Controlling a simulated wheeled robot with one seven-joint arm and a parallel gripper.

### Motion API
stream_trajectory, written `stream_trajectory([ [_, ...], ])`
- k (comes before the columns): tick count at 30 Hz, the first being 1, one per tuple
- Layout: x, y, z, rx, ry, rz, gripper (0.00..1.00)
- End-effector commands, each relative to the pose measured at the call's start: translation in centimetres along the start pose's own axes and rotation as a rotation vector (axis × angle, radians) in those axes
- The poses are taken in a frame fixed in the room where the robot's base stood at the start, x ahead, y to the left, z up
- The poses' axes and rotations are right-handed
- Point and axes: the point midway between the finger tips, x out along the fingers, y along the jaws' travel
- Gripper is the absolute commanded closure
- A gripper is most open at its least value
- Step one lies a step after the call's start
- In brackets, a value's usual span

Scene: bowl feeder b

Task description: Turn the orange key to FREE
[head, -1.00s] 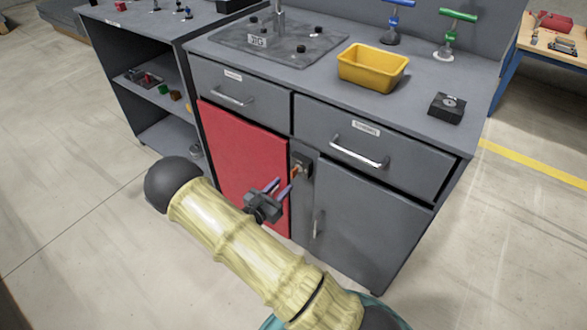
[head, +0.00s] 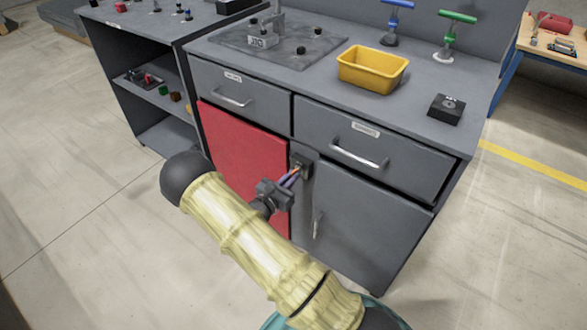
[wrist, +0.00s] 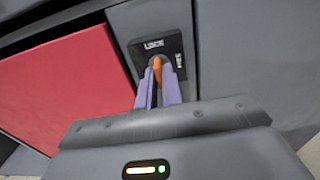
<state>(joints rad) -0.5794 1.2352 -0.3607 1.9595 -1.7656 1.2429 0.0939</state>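The orange key (wrist: 157,66) stands out from a dark lock plate (wrist: 140,50) on the cabinet front. The plate has a LOCK label above the key and a second label to its right, which reads as FREE. My gripper (wrist: 158,82) has its purple fingers on either side of the key, close together and shut on it. The key looks roughly in line with the LOCK label. In the head view my gripper (head: 294,174) reaches the lock plate (head: 302,160), and the key is mostly hidden between the fingers.
A red door (head: 240,150) is left of the lock, and a grey door (head: 365,220) with a vertical handle is right of it. Two drawers with handles are above. A yellow bin (head: 372,72) stands on the worktop. The floor in front is clear.

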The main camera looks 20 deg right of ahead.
Motion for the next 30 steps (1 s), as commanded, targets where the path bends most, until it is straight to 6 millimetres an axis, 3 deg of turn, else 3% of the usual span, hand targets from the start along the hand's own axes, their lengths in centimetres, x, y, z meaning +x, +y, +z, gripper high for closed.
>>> stream_trajectory([
  [11, -0.03, -0.02, -0.04, 0.023, 0.000, 0.000, 1.00],
  [24, -0.03, -0.03, -0.12, 0.424, 0.000, -0.001, 1.00],
  [30, -0.02, -0.05, -0.05, 0.439, 0.000, -0.002, 1.00],
])
